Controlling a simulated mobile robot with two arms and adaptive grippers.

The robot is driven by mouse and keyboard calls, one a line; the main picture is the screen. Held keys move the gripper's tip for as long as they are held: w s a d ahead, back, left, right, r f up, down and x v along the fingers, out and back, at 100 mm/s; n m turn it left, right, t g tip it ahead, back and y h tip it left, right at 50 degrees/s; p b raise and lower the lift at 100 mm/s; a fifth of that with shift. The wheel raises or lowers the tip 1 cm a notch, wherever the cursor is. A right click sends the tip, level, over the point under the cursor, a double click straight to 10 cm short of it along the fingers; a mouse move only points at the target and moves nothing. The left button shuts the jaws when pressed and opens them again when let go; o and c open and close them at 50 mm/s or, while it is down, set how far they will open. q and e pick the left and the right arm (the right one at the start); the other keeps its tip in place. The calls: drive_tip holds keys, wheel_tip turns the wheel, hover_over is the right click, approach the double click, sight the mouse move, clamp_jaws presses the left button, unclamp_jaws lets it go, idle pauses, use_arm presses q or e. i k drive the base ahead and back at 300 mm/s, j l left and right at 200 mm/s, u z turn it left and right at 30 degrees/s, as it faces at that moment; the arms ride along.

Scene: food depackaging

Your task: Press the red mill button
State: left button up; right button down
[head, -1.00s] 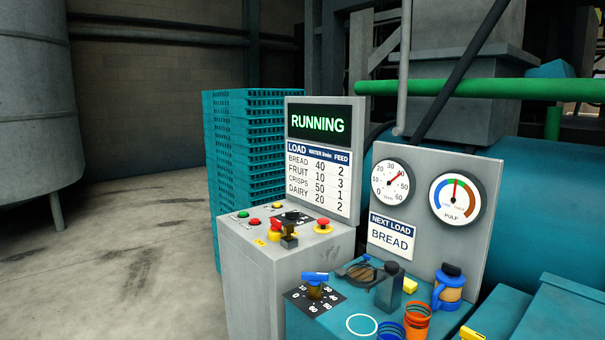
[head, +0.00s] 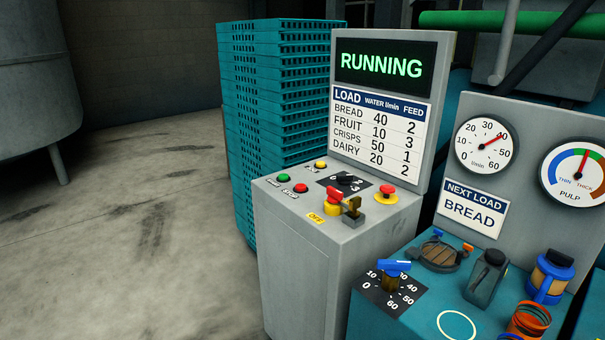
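The red mill button (head: 301,188) is a small round button on the sloped top of the grey control cabinet (head: 300,260). A green button (head: 284,178) sits just behind it to the left, and a yellow button (head: 320,165) farther back. A larger red mushroom button (head: 388,190) on a yellow base is at the right of the same top. A black dial (head: 346,181) and a red and yellow switch (head: 336,202) lie between. The screen (head: 382,66) above reads RUNNING. Neither of my grippers is in view.
A teal bench (head: 425,310) at the right holds a blue-handled valve (head: 394,268), a round hatch (head: 440,254), a dark bottle (head: 487,272) and a blue-banded jar (head: 550,275). Teal stacked crates (head: 270,110) stand behind the cabinet. The concrete floor (head: 130,240) at the left is clear.

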sight(301, 187)
drive_tip(key=i+j+z, duration=0.1)
drive_tip(key=i+j, duration=0.15)
drive_tip(key=i+j+z, duration=0.1)
drive_tip(key=j, duration=0.3)
drive_tip(key=i+j+z, duration=0.1)
drive_tip(key=i+j, duration=0.2)
drive_tip(key=i+j+z, duration=0.1)
drive_tip(key=j, duration=0.35)
drive_tip(key=i+j+z, duration=0.1)
drive_tip(key=i+j, duration=0.2)
